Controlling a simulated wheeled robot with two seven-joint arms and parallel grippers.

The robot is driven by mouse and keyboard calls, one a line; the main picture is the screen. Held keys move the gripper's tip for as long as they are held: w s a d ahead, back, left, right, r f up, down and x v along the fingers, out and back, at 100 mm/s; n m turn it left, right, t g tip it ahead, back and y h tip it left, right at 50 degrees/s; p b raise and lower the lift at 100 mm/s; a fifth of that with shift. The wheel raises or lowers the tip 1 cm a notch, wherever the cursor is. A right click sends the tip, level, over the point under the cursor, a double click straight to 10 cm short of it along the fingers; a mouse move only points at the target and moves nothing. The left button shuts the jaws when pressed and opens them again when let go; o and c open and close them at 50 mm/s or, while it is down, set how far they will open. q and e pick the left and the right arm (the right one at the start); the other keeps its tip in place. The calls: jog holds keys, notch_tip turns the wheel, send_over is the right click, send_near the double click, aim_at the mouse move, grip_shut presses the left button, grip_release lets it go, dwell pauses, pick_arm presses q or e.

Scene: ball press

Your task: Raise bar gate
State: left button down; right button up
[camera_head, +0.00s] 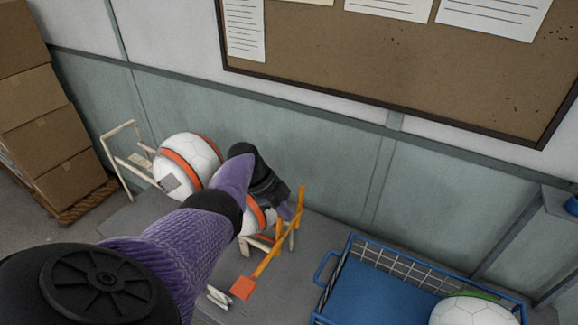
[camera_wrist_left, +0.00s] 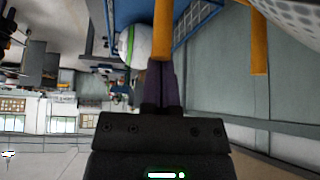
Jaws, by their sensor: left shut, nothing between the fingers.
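The bar gate is an orange bar (camera_head: 268,258) with a red-orange paddle at its near end, slanting across the end of the ball rack. An orange upright (camera_head: 301,200) stands at its far end. My left gripper (camera_head: 285,211) is at the bar's far part, with its fingers shut and nothing between them. In the left wrist view, the shut fingers (camera_wrist_left: 162,82) point at the orange bar (camera_wrist_left: 163,30), which shows just beyond the tips; I cannot tell whether they touch. A white ball with an orange stripe (camera_head: 188,162) rests on the rack. Another ball (camera_head: 250,222) is partly hidden behind my left gripper.
A blue basket (camera_head: 345,262) with a white and green ball (camera_head: 472,312) stands at the lower right. The wall is close behind the rack. Stacked cardboard boxes (camera_head: 45,130) stand at the left. Grey tabletop shows between the gate and the basket.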

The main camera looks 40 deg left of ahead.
pick_arm(q)
jog(key=shift+a, duration=0.25)
dwell(0.3)
